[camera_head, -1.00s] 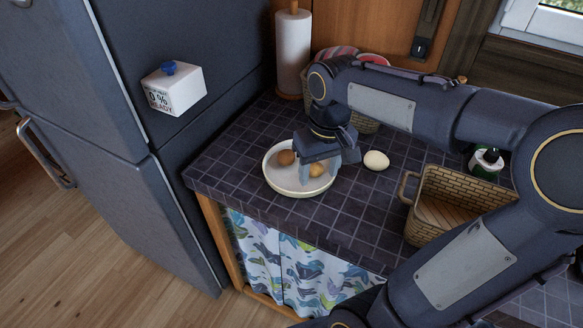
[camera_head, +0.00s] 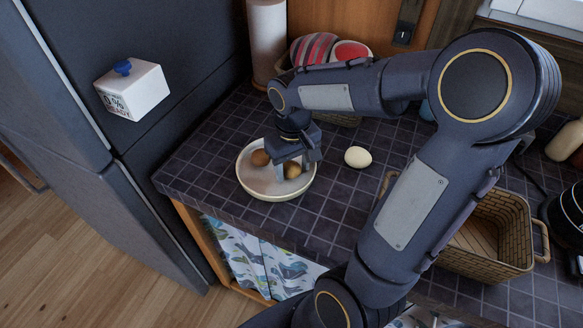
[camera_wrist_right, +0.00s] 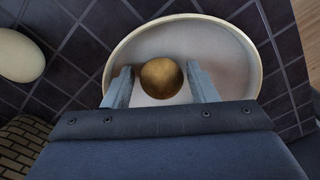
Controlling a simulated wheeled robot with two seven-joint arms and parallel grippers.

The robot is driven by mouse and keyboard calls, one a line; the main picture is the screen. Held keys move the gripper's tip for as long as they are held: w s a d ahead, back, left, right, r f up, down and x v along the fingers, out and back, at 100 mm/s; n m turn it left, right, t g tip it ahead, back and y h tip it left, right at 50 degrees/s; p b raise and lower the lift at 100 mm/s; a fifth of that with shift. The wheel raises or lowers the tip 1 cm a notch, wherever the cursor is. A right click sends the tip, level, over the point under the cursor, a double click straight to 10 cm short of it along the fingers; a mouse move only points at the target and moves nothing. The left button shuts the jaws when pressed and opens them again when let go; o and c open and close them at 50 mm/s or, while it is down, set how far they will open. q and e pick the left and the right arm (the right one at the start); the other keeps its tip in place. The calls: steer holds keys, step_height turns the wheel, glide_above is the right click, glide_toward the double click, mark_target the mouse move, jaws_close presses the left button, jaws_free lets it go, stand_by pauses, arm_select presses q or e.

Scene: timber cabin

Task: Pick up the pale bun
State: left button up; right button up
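The pale bun (camera_head: 357,157) is a smooth cream-coloured oval lying on the dark tiled counter, right of the round white dish (camera_head: 243,184). It also shows at the left edge of the wrist view (camera_wrist_right: 20,55), outside my fingers. My right gripper (camera_head: 290,170) is over the dish, pointing down, with its fingers apart on either side of a golden-brown bun (camera_wrist_right: 161,78). Narrow gaps show between that bun and the fingers. My left gripper is not in view.
A wicker basket (camera_head: 500,232) stands on the counter at right, partly behind my right arm. A paper towel roll (camera_head: 267,40) and a basket with striped items (camera_head: 313,48) are at the back. The fridge (camera_head: 75,190) borders the left. Bare tiles surround the pale bun.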

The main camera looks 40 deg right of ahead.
steer(key=c, duration=0.7)
